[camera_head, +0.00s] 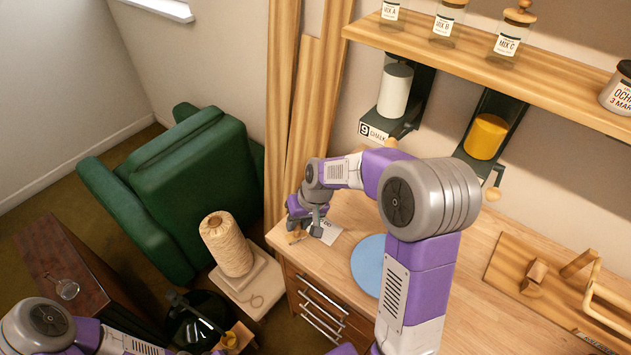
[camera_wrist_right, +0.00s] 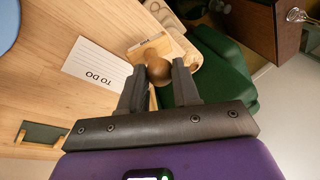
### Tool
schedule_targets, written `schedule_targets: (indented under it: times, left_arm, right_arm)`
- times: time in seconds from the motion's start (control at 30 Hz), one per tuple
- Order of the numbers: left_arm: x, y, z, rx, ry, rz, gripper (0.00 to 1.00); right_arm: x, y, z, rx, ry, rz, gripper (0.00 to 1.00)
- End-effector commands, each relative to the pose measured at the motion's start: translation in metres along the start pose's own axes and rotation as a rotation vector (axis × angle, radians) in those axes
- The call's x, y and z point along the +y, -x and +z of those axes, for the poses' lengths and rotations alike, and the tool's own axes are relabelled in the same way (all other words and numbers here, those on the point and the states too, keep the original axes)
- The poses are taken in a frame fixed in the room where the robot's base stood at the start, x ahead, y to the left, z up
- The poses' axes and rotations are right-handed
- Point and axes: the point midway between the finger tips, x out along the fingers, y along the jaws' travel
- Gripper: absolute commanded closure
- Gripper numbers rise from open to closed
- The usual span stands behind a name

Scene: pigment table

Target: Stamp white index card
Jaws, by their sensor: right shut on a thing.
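A white index card (camera_head: 328,232) lies on the wooden desk near its left end. In the right wrist view the card (camera_wrist_right: 97,63) is lined and reads TO DO. My right gripper (camera_head: 306,220) is low over the desk's left end, just left of the card. In the wrist view its fingers (camera_wrist_right: 158,72) are closed on a round brown wooden knob (camera_wrist_right: 157,68), which looks like a stamp handle. The stamp's underside is hidden, so I cannot tell whether it touches the desk. My left arm enters at the lower left; its gripper is not visible.
A round blue mat (camera_head: 369,264) lies right of the card. A wooden jig (camera_head: 540,285) stands farther right. Pigment dispensers (camera_head: 395,92) hang below a shelf (camera_head: 470,62) of jars. A green armchair (camera_head: 190,165) and a twine spool (camera_head: 226,245) stand left of the desk.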

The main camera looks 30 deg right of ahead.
Motion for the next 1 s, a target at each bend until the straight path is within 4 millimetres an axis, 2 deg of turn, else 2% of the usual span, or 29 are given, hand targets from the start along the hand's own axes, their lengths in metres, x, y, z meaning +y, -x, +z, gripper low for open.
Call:
schedule_targets:
  times: [0.03,0.1,0.23,0.37,0.67,1.0]
  left_arm:
    - [0.008,0.021,0.002,-0.001,0.000,0.000,0.51]
    - [0.013,0.035,0.002,-0.002,0.000,0.000,0.51]
    - [0.020,0.053,0.003,-0.002,0.000,0.000,0.51]
    - [0.023,0.062,0.003,-0.002,0.000,0.000,0.51]
    - [0.019,0.052,0.003,-0.002,0.000,0.000,0.51]
    - [0.010,0.027,0.002,-0.002,0.000,0.000,0.51]
  right_arm:
    - [0.011,0.016,-0.012,0.017,-0.067,0.014,0.88]
    - [0.026,0.023,-0.025,0.043,-0.151,0.027,0.88]
    - [0.051,0.033,-0.042,0.082,-0.278,0.045,0.88]
    - [0.066,0.036,-0.051,0.107,-0.354,0.053,0.88]
    - [0.076,0.024,-0.052,0.117,-0.378,0.055,0.88]
    - [0.085,-0.010,-0.047,0.115,-0.378,0.055,0.88]
